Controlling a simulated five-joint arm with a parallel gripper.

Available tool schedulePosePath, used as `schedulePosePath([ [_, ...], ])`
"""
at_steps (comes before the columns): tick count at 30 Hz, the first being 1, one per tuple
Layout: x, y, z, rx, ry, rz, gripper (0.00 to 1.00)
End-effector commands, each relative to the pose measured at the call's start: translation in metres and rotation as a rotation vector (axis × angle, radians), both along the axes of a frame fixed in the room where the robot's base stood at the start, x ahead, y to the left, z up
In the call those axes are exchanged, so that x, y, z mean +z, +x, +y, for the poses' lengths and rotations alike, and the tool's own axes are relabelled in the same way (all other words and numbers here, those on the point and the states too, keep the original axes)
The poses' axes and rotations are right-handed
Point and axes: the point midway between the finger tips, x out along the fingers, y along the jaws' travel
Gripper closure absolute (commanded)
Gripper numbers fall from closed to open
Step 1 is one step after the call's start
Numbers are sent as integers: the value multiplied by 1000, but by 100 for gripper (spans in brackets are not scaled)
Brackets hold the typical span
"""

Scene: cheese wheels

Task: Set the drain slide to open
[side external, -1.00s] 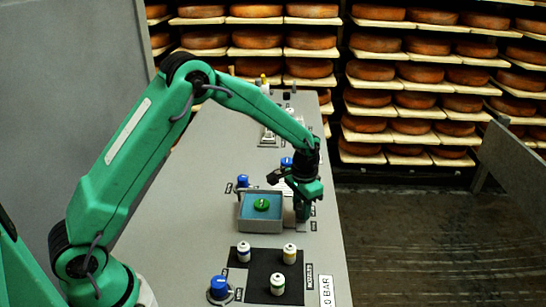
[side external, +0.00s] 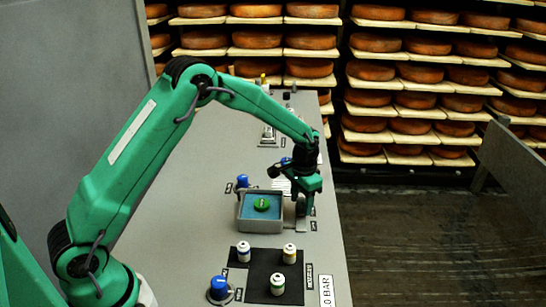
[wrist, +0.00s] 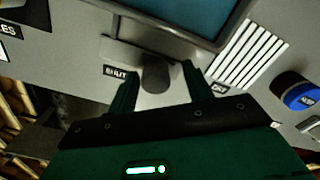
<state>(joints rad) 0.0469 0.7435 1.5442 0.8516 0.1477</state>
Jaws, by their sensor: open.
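The drain slide is a dark round knob (wrist: 157,75) on a grey plate beside the basin. In the wrist view it stands close to the label "SHUT" (wrist: 120,72); the label at the other end (wrist: 218,90) is partly hidden by a finger. My gripper (wrist: 158,88) is open, with one finger on each side of the knob and gaps visible between. In the side view my gripper (side external: 302,208) points down at the basin's right edge, and the slide's plate (side external: 301,225) shows just below it.
The grey basin (side external: 260,227) holds blue liquid and a green disc (side external: 262,204). A blue knob (side external: 242,181) stands behind it. In front are a black mat (side external: 262,262) with several small jars and another blue knob (side external: 219,286). Cheese shelves fill the background.

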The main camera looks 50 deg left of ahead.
Motion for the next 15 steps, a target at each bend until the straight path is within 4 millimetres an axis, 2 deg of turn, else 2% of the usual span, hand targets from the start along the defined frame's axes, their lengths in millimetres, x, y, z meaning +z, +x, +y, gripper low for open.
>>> schedulePosePath([
  [7, 16, 0, 0, -1, 0, -2, 50],
  [15, 51, 1, 0, 0, 0, -3, 50],
])
